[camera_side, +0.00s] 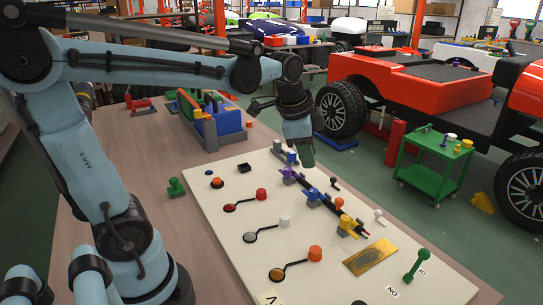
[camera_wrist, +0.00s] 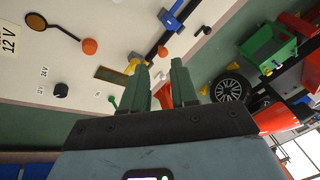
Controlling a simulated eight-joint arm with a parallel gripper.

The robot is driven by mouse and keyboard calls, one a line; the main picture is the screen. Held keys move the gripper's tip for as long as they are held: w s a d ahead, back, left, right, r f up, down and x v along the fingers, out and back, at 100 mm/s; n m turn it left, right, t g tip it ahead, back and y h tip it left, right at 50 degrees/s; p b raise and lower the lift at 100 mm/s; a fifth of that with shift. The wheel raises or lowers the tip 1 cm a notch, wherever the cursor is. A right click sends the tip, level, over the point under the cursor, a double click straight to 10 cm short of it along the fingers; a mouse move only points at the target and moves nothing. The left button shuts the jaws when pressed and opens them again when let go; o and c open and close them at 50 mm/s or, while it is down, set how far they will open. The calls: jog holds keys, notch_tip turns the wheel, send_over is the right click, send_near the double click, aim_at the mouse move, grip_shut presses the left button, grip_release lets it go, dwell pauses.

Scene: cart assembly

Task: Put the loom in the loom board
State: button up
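The loom (camera_side: 325,201) is a dark strip with purple, blue and yellow connectors, lying diagonally along the right part of the white board (camera_side: 225,225), which I take to be the loom board. Grey holders sit under its connectors. In the wrist view the loom (camera_wrist: 160,43) runs beyond my fingers, with a blue piece and a yellow piece. My gripper (camera_side: 306,156) hangs above the far end of the strip, close to the purple connector. Its two green fingers (camera_wrist: 163,82) are apart. An orange-red patch shows between them; I cannot tell what it is.
The board also carries round coloured knobs (camera_side: 261,194), a brass plate (camera_side: 370,257) and a green lever (camera_side: 415,265). A blue tool holder (camera_side: 228,121) stands at the table's back. A green trolley (camera_side: 435,165) and a red vehicle (camera_side: 425,90) stand beyond the table.

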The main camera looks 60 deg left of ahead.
jog(key=s+d+f+n+t, duration=0.3)
jog(key=s+d+f+n, duration=0.1)
jog(key=s+n, duration=0.4)
jog(key=shift+d, duration=0.25)
